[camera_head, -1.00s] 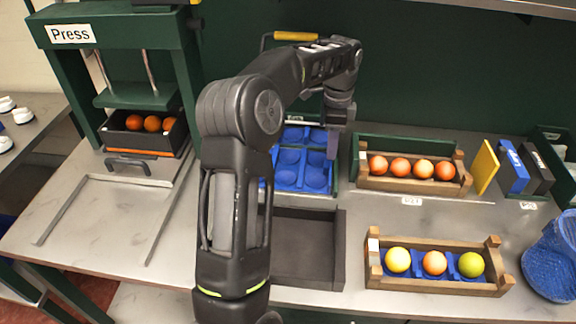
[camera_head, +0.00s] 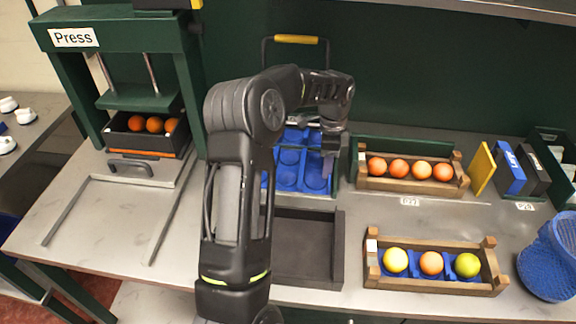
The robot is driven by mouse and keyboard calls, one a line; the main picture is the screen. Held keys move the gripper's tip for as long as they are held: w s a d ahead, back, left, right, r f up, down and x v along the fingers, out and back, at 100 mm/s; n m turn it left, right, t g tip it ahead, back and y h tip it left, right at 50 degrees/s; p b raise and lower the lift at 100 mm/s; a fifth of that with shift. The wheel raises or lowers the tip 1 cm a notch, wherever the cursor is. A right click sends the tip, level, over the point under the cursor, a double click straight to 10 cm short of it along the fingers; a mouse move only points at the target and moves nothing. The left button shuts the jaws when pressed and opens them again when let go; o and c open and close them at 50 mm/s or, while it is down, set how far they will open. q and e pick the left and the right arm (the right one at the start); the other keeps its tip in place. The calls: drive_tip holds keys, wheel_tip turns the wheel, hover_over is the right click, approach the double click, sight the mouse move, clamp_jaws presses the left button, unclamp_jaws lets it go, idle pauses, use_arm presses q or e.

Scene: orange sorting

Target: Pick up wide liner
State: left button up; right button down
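Blue liners (camera_head: 290,178) with round cups lie in a green-edged holder (camera_head: 337,185) behind the dark tray, partly hidden by my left arm. I cannot tell for sure where one liner ends and another begins. My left gripper (camera_head: 328,166) points down at the right part of the blue liners, with its fingers low over or at their right edge. Whether the fingers touch a liner or are apart is not clear. My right gripper is out of view.
An empty dark tray (camera_head: 338,262) sits in front of the holder. Wooden crates with oranges (camera_head: 372,184) and with mixed fruit (camera_head: 400,281) stand to the right. A press (camera_head: 185,85) stands at the left. A blue mesh basket (camera_head: 548,262) is at the right edge.

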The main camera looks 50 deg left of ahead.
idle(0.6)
use_arm(q)
clamp_jaws()
idle(0.4)
